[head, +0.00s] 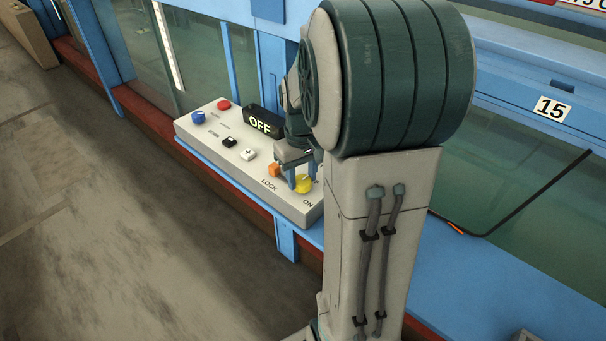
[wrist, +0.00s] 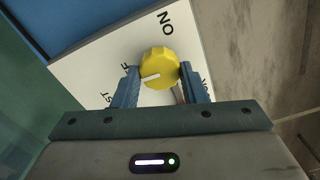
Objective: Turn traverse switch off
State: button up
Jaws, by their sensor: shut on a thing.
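The yellow round knob (head: 304,186) sits at the near right end of the pale control box (head: 232,175), by the printed words LOCK and ON. In the wrist view the knob (wrist: 160,62) has a white pointer line aimed to the lower left, away from ON, toward a partly hidden label ending in F. My gripper (head: 301,172) is above the box, its blue fingers on either side of the knob; in the wrist view my gripper (wrist: 161,73) is shut on it. The black display (head: 262,122) reads OFF.
The box also carries a blue knob (head: 198,117), a red button (head: 224,104), a black switch (head: 230,141), a white switch (head: 248,154) and an orange piece (head: 274,170) close to my fingers. Glass walls with blue frames stand behind. The floor (head: 110,220) at left is clear.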

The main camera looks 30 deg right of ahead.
aim_at(301, 179)
jog(key=shift+w+r+n, duration=0.15)
jog(key=shift+r+n, duration=0.05)
jog(key=shift+n, duration=0.2)
jog(key=o, duration=1)
jog(key=shift+f, duration=0.1)
jog(key=shift+c, duration=0.2)
notch_tip(301, 179, up, 14)
jog(key=shift+f, duration=0.1)
